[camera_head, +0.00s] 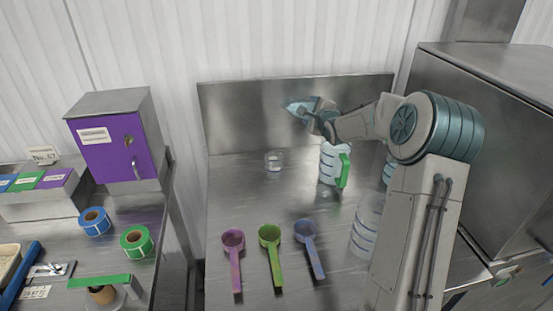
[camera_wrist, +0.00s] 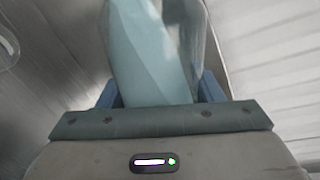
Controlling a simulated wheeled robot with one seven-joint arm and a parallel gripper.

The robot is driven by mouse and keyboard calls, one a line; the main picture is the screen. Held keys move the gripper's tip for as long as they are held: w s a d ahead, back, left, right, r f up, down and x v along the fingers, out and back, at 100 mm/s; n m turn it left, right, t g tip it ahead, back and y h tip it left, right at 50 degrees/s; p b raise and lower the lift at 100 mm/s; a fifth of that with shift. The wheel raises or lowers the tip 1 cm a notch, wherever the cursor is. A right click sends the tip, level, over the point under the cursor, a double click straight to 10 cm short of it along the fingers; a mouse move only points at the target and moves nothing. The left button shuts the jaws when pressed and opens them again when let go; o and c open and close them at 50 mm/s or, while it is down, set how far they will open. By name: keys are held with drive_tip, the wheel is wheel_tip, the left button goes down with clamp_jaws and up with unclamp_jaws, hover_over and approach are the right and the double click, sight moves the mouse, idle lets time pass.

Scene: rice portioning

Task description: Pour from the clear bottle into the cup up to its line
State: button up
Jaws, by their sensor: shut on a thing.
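My gripper (camera_head: 317,112) is shut on the clear bottle (camera_head: 298,108), which looks pale blue inside. The bottle is held in the air, tilted over toward the left. In the wrist view the bottle (camera_wrist: 150,50) stands large between the blue fingers of my gripper (camera_wrist: 160,92). The small clear cup (camera_head: 274,161) stands upright on the steel table, below and to the left of the bottle. A clear rounded rim, perhaps the cup's (camera_wrist: 8,48), shows at the wrist view's left edge. The cup's line and level are too small to tell. I see no stream.
A marked jug with a green handle (camera_head: 335,165) stands right of the cup, under my arm. Another clear marked container (camera_head: 365,232) stands nearer, partly behind my arm. Purple (camera_head: 233,240), green (camera_head: 270,237) and blue (camera_head: 305,232) scoops lie in front. The table left of the cup is clear.

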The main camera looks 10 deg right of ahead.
drive_tip(key=shift+d+f+n+b, duration=0.1)
drive_tip(key=shift+f+n+b, duration=0.25)
drive_tip(key=shift+b, duration=0.7)
drive_tip(key=shift+a+f+n+h+b, duration=0.4)
drive_tip(key=shift+f+n+b, duration=0.25)
drive_tip(key=shift+b, duration=1.1)
idle(1.5)
